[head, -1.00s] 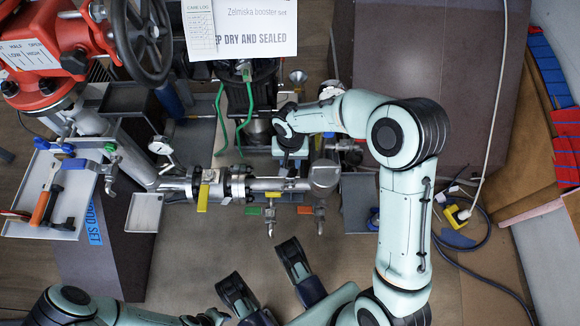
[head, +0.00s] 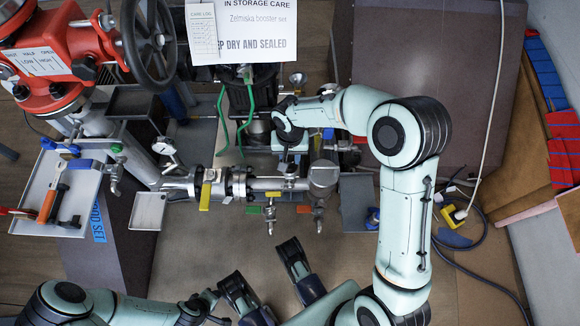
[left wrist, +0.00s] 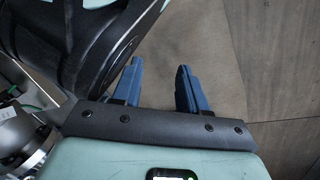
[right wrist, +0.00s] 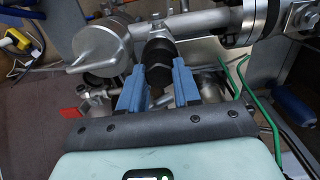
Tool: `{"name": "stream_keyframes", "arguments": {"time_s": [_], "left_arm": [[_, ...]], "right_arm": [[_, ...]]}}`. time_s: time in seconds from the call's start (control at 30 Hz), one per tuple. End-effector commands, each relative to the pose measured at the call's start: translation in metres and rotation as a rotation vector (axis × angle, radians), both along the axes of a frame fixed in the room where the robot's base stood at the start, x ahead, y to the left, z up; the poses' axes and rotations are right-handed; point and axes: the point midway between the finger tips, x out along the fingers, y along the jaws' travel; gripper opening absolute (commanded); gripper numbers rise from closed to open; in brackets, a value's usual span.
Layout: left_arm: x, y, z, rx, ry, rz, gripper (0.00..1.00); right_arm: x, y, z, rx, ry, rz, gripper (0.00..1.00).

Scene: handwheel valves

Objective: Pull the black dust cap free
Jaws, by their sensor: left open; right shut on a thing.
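The black dust cap (right wrist: 158,48) shows in the right wrist view, by a steel pipe with flanges (right wrist: 215,25). My right gripper (right wrist: 158,88) has its blue fingers on either side of the cap's dark body and is shut on it. In the head view my right gripper (head: 291,160) reaches down over the pipework from above and hides the cap. I cannot tell whether the cap is still seated. My left gripper (head: 270,281) is open and empty, in front of the pipework. Its two blue fingers stand apart in the left wrist view (left wrist: 158,88).
A red valve body (head: 50,50) with a black handwheel (head: 150,42) stands at the upper left. A tool tray (head: 60,222) is below it. The pipe carries a yellow-handled valve (head: 205,195) and small taps (head: 318,215). Green cables (head: 221,120) hang close by. The floor in front is open.

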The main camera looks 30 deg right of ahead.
Motion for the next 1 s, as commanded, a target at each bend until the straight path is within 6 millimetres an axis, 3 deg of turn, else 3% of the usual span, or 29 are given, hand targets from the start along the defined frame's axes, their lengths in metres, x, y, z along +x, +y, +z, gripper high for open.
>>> {"name": "stream_keyframes", "arguments": {"time_s": [0.9,1.0], "left_arm": [[0.048,-0.007,0.045,0.008,-0.164,-0.009,0.43],[0.046,-0.01,0.05,0.003,-0.16,-0.013,0.43]], "right_arm": [[0.0,0.0,0.035,0.0,-0.001,0.001,0.01],[0.0,0.0,0.041,0.0,-0.001,0.001,0.01]]}}
